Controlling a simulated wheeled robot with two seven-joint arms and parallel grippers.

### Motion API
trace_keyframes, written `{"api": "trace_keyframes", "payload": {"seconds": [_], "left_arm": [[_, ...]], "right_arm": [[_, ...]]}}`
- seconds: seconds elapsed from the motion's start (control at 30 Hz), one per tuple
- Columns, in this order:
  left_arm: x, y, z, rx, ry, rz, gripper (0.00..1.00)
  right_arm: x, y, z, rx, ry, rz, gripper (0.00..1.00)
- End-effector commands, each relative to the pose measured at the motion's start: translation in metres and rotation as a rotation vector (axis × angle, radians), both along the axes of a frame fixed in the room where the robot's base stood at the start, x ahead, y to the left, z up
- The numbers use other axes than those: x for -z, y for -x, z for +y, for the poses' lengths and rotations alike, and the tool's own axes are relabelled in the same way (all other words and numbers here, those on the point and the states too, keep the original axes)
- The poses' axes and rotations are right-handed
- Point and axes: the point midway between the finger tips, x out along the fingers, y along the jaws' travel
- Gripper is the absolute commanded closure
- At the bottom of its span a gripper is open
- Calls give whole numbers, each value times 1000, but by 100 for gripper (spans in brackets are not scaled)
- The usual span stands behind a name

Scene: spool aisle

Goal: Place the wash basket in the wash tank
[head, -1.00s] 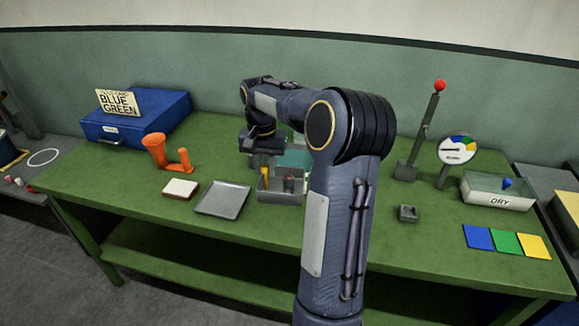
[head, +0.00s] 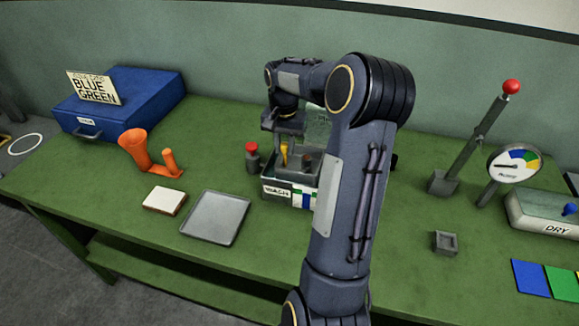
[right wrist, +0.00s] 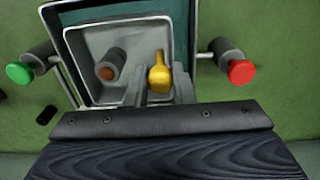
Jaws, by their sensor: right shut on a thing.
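The wash tank (head: 276,192) has a white WASH label and stands mid-table under my right arm. The grey wash basket (right wrist: 137,38) shows within the tank's outline in the right wrist view. A yellow piece (right wrist: 159,75) and a brown-ended grey piece (right wrist: 108,68) are in the basket. My right gripper (right wrist: 158,97) is shut on the basket at its near side; it shows partly in the head view (head: 287,140). I cannot tell whether the basket rests on the tank floor. My left gripper is not in view.
A red button (head: 252,155) stands left of the tank; a green button (right wrist: 20,72) shows in the wrist view. A grey tray (head: 215,217), a sponge-like block (head: 164,201) and an orange holder (head: 140,150) lie left. A lever (head: 475,140) and DRY tray (head: 540,215) stand right.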

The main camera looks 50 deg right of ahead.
Motion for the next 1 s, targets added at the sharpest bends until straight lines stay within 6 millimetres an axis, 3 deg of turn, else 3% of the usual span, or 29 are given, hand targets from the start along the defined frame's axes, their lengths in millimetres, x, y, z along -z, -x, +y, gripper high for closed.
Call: {"api": "trace_keyframes", "payload": {"seconds": [0.43,0.87,0.9,1.0], "left_arm": [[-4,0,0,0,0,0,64],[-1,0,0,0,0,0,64],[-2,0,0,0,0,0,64],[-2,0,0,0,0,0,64]], "right_arm": [[58,0,0,0,-1,0,100],[67,0,0,0,1,-1,100],[66,0,0,0,1,-1,74],[66,0,0,0,0,-1,60]]}}
